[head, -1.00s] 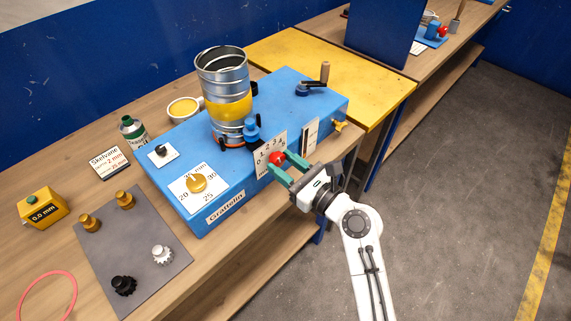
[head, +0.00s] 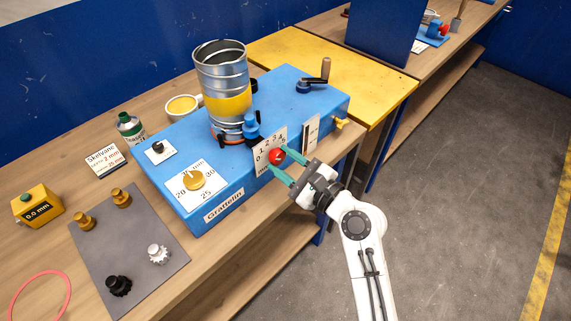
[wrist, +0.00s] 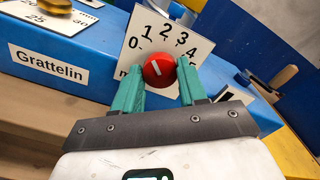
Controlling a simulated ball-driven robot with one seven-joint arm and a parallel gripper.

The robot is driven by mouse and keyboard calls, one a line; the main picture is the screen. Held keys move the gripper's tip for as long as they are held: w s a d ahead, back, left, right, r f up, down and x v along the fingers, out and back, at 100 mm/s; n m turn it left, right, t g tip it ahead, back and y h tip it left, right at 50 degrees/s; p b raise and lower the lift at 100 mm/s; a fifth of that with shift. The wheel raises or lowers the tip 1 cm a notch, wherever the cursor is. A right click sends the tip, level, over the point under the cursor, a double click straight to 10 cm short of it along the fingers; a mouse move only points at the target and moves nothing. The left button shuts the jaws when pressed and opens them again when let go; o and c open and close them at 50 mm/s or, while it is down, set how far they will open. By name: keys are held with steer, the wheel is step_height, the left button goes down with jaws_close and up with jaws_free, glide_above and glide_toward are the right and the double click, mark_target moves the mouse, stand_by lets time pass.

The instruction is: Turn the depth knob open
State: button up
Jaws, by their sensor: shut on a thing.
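The red depth knob (head: 276,156) sits on a white dial plate on the front of the blue machine (head: 235,150). In the wrist view the knob (wrist: 160,70) stands between the two green fingertips of my gripper (wrist: 159,82). My gripper (head: 285,164) is shut on the knob, one finger on each side. The dial plate (wrist: 150,27) shows 0, 1, 2, 3 and 4 in an arc. The knob's white mark points up and left in the wrist view, toward the low-number side. The lower part of the plate is partly hidden by my fingers.
A metal duct (head: 222,85) with a yellow band stands on the machine. A yellow knob (head: 194,180) sits on its top. A white slotted plate (head: 311,131) and brass tap (head: 342,123) are right of the dial. Open floor (head: 450,200) lies right of my arm.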

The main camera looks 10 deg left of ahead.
steer(key=n+b, duration=0.1)
steer(key=n, duration=0.1)
steer(key=n+b, duration=0.1)
steer(key=n, duration=0.1)
steer(key=shift+f+n, duration=0.2)
steer(key=shift+n, duration=0.2)
steer(key=n+b, duration=0.3)
steer(key=shift+f+n, duration=0.1)
steer(key=shift+n, duration=0.2)
steer(key=n+b, duration=0.3)
steer(key=n, duration=0.1)
steer(key=shift+n, duration=0.3)
steer(key=n+b, duration=0.3)
steer(key=shift+f+n, duration=0.1)
steer(key=shift+n, duration=0.2)
steer(key=n+b, duration=0.5)
steer(key=shift+f, duration=0.1)
steer(key=n+b, duration=0.5)
steer(key=n, duration=0.1)
steer(key=shift+r+n, duration=0.2)
steer(key=shift+n, duration=0.1)
